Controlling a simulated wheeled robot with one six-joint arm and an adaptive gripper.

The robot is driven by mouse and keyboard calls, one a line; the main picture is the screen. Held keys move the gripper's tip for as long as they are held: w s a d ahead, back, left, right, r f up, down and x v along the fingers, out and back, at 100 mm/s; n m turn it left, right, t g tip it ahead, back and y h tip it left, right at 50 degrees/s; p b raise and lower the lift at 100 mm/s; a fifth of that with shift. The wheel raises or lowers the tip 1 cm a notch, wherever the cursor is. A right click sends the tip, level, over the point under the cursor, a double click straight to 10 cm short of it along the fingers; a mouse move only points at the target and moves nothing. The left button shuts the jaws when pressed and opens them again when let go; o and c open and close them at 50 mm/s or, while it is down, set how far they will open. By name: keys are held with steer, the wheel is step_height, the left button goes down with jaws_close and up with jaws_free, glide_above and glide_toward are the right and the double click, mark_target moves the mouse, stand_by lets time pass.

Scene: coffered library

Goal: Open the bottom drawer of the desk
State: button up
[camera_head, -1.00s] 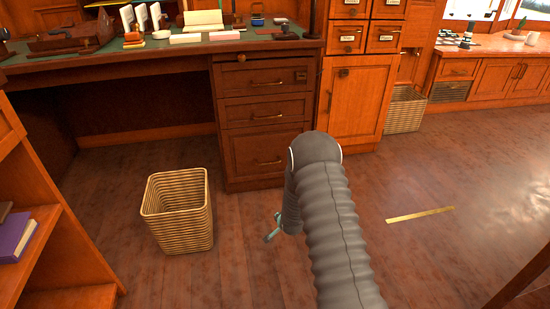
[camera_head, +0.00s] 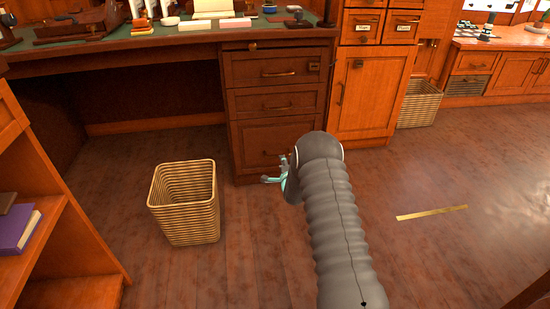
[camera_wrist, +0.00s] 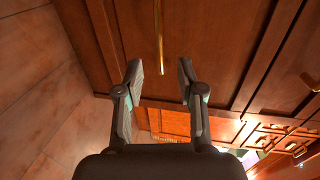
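The desk's bottom drawer (camera_head: 262,137) is a dark wood panel, closed, at the foot of the right pedestal in the head view. Its brass handle (camera_wrist: 158,35) shows as a thin vertical bar in the wrist view; in the head view the handle is partly hidden behind my gripper. My gripper (camera_head: 274,171) is low in front of this drawer. In the wrist view my gripper (camera_wrist: 160,76) is open and empty, its two fingertips on either side of the handle's lower end. I cannot tell how far the fingertips are from the drawer face.
A wicker basket (camera_head: 185,207) stands on the floor left of my arm. A wooden shelf (camera_head: 62,245) with a purple book (camera_head: 14,232) is at the left edge. Two closed drawers (camera_head: 278,101) sit above the bottom one. The floor on the right is mostly clear, with a brass strip (camera_head: 431,213).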

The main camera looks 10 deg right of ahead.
steer(key=b+x, duration=0.1)
steer(key=x, duration=0.7)
steer(key=shift+w, duration=0.1)
jaws_close()
